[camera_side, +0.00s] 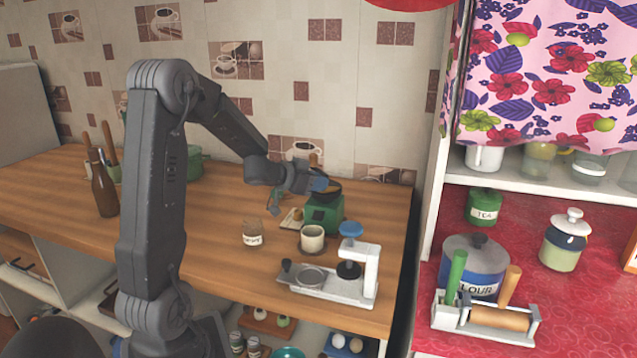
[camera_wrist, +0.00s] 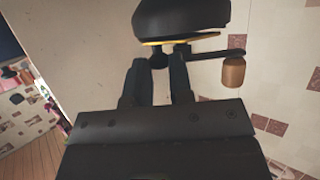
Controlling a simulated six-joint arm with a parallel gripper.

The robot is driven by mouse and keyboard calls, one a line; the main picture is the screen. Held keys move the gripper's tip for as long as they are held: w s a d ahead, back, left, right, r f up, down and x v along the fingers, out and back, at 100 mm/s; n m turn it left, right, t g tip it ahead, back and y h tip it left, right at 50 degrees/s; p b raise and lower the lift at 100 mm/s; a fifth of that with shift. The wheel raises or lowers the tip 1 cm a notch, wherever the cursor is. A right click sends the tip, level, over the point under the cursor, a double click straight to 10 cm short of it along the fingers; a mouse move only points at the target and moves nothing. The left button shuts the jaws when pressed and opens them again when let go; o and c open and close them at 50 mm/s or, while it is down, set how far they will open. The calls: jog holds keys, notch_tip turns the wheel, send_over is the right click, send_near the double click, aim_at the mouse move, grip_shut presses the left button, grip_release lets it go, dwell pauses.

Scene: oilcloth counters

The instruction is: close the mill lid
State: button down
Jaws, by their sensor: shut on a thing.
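The mill is a green box (camera_side: 323,213) on the wooden counter, with a dark, brass-edged part at its top. My gripper (camera_side: 318,184) is at the top of the mill and covers much of it in the side view. In the wrist view a dark rounded lid (camera_wrist: 182,16) with a thin brass edge lies just beyond my fingertips (camera_wrist: 169,56). A crank arm with a wooden knob (camera_wrist: 233,72) sticks out to the right there. My fingers are shut on a small dark part at the lid; it is mostly hidden. The side view does not show clearly how far the lid is tilted.
The tiled wall (camera_side: 350,130) is close behind. A bottle (camera_side: 104,190) stands at the left.

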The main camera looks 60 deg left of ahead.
jog(key=shift+s+a+m+h, duration=0.1)
jog(key=shift+a+m+h, duration=0.2)
jog(key=shift+m+h, duration=0.45)
jog(key=c, duration=1.1)
grip_release()
jog(key=shift+o, duration=0.2)
jog(key=shift+s, duration=0.1)
jog(key=v, duration=1.2)
jog(key=shift+r, duration=0.1)
